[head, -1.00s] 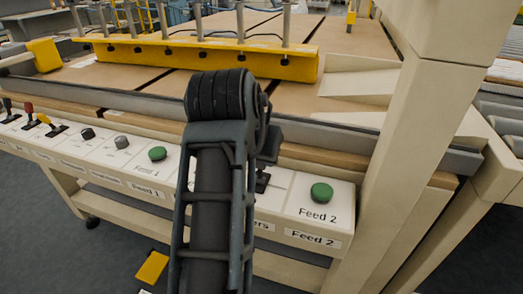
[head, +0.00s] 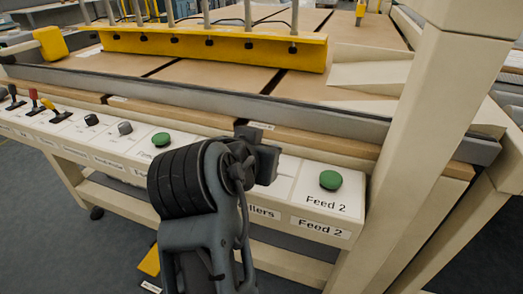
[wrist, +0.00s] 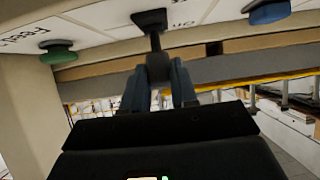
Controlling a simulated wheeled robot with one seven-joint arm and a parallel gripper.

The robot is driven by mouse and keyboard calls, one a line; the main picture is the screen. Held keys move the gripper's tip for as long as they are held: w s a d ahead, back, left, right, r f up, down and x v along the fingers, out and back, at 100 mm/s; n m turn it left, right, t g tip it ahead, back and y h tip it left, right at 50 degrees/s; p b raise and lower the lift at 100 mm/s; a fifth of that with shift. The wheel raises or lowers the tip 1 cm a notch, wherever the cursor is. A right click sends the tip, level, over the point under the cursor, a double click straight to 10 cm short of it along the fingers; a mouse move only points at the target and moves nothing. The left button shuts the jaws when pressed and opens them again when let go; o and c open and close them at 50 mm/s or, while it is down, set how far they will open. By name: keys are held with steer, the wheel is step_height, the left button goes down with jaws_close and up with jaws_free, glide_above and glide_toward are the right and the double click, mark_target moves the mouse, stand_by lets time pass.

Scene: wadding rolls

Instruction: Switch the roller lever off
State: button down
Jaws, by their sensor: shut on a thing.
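The roller lever (wrist: 158,67) is dark, with a stem rising from a black base on the white panel in the wrist view. My gripper (wrist: 159,82) has its two blue-grey fingers on either side of the lever's knob and is shut on it. In the head view my gripper (head: 263,158) is over the panel section whose partly covered label (head: 264,212) reads "llers". My own arm and gripper hide the lever there, so I cannot tell its tilt from that view.
The green Feed 2 button (head: 330,180) is just right of my gripper. Another green button (head: 161,139), dark knobs (head: 125,128) and coloured levers (head: 50,107) are to the left. A beige post (head: 440,140) stands at the right. A grey rail (head: 200,99) runs behind the panel.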

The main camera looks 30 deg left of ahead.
steer(key=c, duration=0.9)
jaws_free()
steer(key=p+v, duration=0.1)
steer(key=v, duration=0.6)
steer(key=shift+s+d+r, duration=0.1)
steer(key=shift+s, duration=0.25)
